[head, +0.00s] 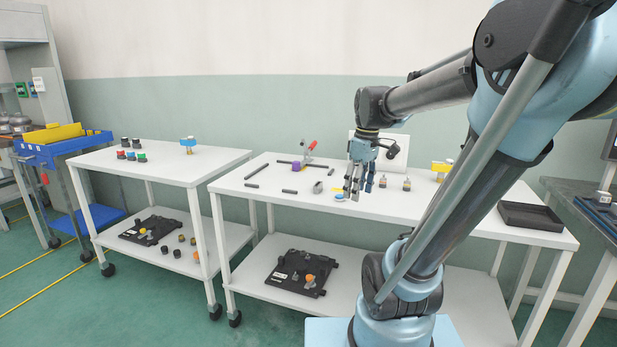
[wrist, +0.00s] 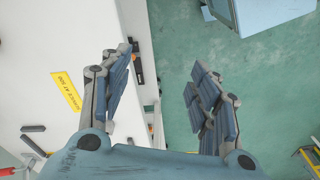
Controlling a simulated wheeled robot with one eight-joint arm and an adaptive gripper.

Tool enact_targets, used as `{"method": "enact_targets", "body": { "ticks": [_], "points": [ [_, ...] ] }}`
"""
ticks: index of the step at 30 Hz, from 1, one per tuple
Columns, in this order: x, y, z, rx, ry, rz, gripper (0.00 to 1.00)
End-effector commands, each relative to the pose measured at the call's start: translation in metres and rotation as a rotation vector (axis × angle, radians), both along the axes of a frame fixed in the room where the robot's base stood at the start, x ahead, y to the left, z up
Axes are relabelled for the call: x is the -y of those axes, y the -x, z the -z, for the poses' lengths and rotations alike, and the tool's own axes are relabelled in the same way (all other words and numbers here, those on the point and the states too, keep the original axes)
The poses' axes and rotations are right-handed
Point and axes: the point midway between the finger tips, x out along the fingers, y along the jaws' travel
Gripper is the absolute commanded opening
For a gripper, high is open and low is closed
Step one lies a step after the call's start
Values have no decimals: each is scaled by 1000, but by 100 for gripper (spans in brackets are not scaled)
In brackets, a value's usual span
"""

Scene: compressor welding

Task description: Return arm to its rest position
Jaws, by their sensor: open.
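My gripper (head: 358,184) hangs over the right-hand white table (head: 236,185) in the head view, fingers pointing down above small parts. In the wrist view my gripper (wrist: 162,85) is open, its two blue-grey fingers well apart with nothing between them. The table's front edge and the green floor (wrist: 180,50) show between and beyond the fingers. My arm stretches from its base at lower right, up and over to the left.
A dark tray (head: 530,216) lies at the table's right end. Dark bars, a red-handled clamp (head: 311,146) and small parts lie around. A second white table (head: 160,162) and a blue cart (head: 62,147) stand left. The aisle floor is clear.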

Motion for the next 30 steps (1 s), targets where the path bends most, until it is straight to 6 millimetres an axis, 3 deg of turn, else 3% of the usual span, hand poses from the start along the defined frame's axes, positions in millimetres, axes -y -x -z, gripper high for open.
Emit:
{"method": "enact_targets", "body": {
  "ticks": [6, 15, 22, 30],
  "points": [
    [18, 49, 42, 39, 6, 286, 56],
    [36, 103, 106, 95, -7, 667, 56],
    [43, 124, 137, 123, -21, 843, 56],
    [43, 126, 142, 127, -25, 875, 56]
  ]
}}
